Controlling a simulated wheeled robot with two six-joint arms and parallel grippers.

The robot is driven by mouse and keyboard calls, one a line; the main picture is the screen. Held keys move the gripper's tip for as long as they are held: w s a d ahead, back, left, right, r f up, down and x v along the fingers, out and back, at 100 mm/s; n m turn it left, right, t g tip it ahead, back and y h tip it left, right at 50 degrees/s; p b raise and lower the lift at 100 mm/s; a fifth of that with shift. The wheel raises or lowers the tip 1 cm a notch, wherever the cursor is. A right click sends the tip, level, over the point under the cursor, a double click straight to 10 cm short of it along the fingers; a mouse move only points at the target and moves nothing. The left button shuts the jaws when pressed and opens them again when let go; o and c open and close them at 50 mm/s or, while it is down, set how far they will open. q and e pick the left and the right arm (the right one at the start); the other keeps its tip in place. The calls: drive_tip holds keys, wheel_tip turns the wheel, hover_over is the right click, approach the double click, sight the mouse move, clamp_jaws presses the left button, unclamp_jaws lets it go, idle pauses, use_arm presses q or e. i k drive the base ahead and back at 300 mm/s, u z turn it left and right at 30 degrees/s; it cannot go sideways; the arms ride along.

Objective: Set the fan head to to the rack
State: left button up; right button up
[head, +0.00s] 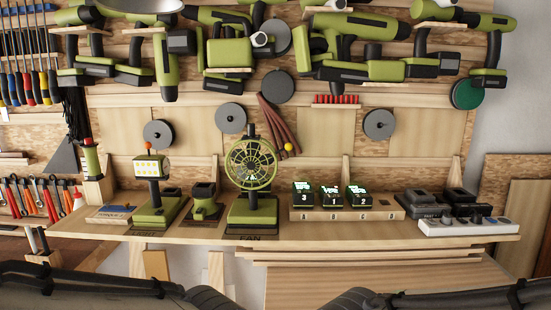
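The fan (251,165) has a round green caged head on a dark upright and a green base (252,212). It stands on a dark mat marked FAN near the middle of the bench shelf. Its head faces roughly toward me, with the cage almost fully round. The wooden rack (348,214) is just right of the fan, with slots lettered A to D. Black batteries numbered 3 (304,197), 1 (332,198) and 2 (361,198) stand in A, B and C; D looks empty. My arms show along the bottom edge, but neither gripper is in view.
Chargers (424,204) and a white power strip (466,227) are at the right end. Power tools hang above. The shelf's front edge is narrow.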

sight(253, 160)
drive_tip(key=k, duration=0.6)
drive_tip(key=z, duration=0.8)
drive_tip(key=i, duration=0.55)
drive_tip(key=z, duration=0.55)
drive_tip(key=i, duration=0.75)
drive_tip(key=u, duration=0.85)
drive_tip(key=i, duration=0.45)
drive_tip(key=u, duration=0.55)
